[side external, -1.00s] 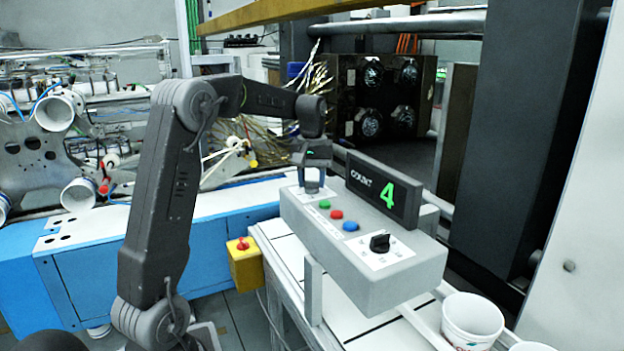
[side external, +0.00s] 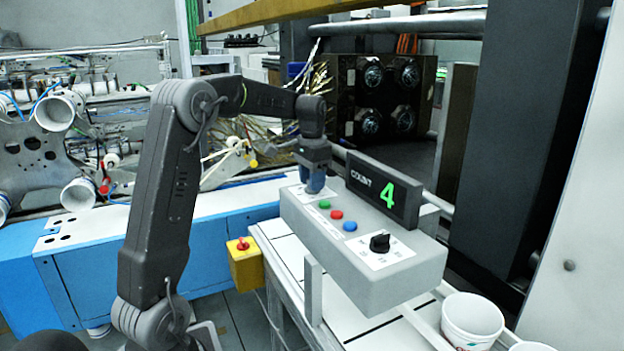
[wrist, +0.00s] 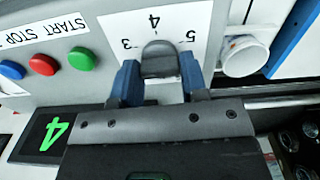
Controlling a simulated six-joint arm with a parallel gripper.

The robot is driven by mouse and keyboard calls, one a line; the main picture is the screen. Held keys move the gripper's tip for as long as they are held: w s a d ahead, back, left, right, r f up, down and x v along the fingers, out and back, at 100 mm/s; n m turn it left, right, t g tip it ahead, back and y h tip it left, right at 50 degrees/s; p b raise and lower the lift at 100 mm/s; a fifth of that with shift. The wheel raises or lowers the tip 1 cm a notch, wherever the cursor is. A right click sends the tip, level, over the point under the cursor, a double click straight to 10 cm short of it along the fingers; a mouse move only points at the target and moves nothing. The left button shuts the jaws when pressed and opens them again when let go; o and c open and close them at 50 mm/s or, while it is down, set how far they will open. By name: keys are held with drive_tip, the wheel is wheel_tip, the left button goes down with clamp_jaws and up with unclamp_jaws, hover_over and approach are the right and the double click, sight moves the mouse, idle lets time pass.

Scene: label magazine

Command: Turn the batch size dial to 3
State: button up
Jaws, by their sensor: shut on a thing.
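The batch size dial (wrist: 160,61) is a dark grey knob on a white label plate (wrist: 200,22) with the numbers 3, 4 and 5 around it. In the wrist view my gripper (wrist: 160,76) has one blue-grey finger on each side of the dial and is shut on it. The knob stands below the printed 4; its pointer mark is not clear. In the side view my gripper (side external: 315,184) stands over the far left end of the grey control box (side external: 375,287) and hides the dial. The COUNT display (side external: 382,191) shows a green 4, also in the wrist view (wrist: 54,135).
Green, red and blue buttons (side external: 336,215) lie near the dial. A second black knob (side external: 380,243) is at the box's near end. The raised display stands close beside my gripper. White cups (side external: 472,318) are at the front right.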

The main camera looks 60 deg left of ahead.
drive_tip(key=m, duration=0.6)
drive_tip(key=shift+m, duration=0.3)
idle(0.4)
drive_tip(key=o, duration=0.9)
wheel_tip(320, 180, up, 14)
drive_tip(key=shift+f, duration=0.1)
drive_tip(key=shift+d, duration=0.1)
idle(0.4)
